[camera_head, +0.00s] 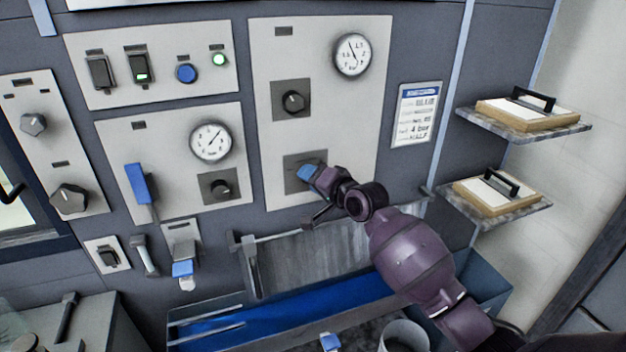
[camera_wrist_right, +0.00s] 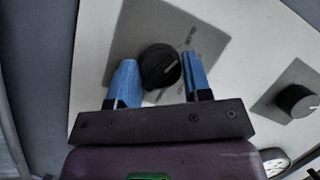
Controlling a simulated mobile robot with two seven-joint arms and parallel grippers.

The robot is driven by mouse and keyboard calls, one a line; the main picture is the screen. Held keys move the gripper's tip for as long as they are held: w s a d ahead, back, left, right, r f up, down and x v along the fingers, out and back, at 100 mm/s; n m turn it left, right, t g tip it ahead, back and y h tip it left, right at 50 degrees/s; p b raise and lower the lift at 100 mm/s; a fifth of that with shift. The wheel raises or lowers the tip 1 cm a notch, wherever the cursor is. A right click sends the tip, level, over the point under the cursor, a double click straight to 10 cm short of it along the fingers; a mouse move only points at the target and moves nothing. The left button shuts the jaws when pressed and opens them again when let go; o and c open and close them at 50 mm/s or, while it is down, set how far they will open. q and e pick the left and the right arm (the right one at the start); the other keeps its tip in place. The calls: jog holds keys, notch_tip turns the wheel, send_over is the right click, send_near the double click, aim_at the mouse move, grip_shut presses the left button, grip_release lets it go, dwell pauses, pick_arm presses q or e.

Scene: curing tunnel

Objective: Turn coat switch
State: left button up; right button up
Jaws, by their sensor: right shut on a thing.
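A round black knob (camera_wrist_right: 158,65) with a pale pointer line sits on a grey square plate (camera_wrist_right: 125,30) of the light panel. In the head view this is the lower plate (camera_head: 293,187) of the middle panel, and the gripper hides the knob there. My right gripper (camera_head: 309,173) is at that plate. In the right wrist view its blue fingers (camera_wrist_right: 161,78) stand on either side of the knob, shut on it. The lettering by the knob is too blurred to read. My left gripper is not in view.
Another black knob (camera_head: 293,102) sits above on the same panel, below a dial gauge (camera_head: 352,55). A blue lever (camera_head: 139,185) is at left. Two shelves (camera_head: 555,128) hold boards with handles at right. A blue-lined trough (camera_head: 270,318) lies below.

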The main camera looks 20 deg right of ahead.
dwell(0.5)
jog(key=o, duration=0.9)
jog(key=shift+a, duration=0.1)
jog(key=b+v, duration=0.1)
jog(key=v, duration=1)
jog(key=shift+w+r, duration=0.1)
